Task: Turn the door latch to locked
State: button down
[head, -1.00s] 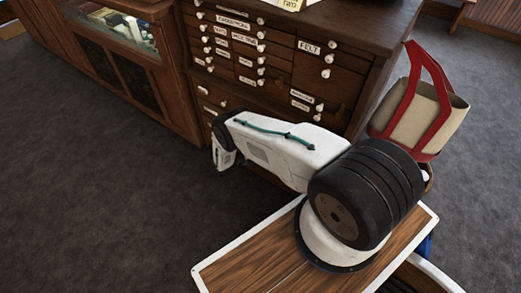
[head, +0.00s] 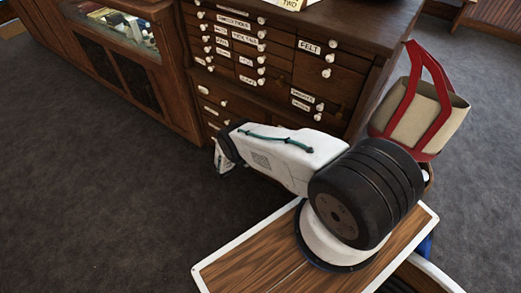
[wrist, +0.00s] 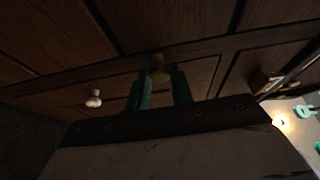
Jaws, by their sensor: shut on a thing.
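My gripper (wrist: 158,90) shows in the wrist view with its two green fingers pointing up at the dark wooden cabinet front. The fingers are close together on either side of a small brass-coloured piece, the latch (wrist: 159,66), and are shut on it. The latch sits at a horizontal wooden rail between panels. The view is dark, and I cannot tell which way the latch is turned. In the head view the fingers and the latch are hidden behind my arm, low at the front of the drawer cabinet (head: 282,86).
A white knob (wrist: 94,98) sits left of the fingers in the wrist view. A red and beige bag (head: 420,112) stands right of the cabinet in the head view. A glass display case (head: 118,30) is at the left. The grey carpet (head: 90,180) is clear.

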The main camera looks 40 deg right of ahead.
jog(key=c, duration=1.3)
grip_release()
jog(key=shift+o, duration=0.2)
jog(key=a, duration=0.7)
jog(key=shift+w+a, duration=0.2)
jog(key=shift+a, duration=0.2)
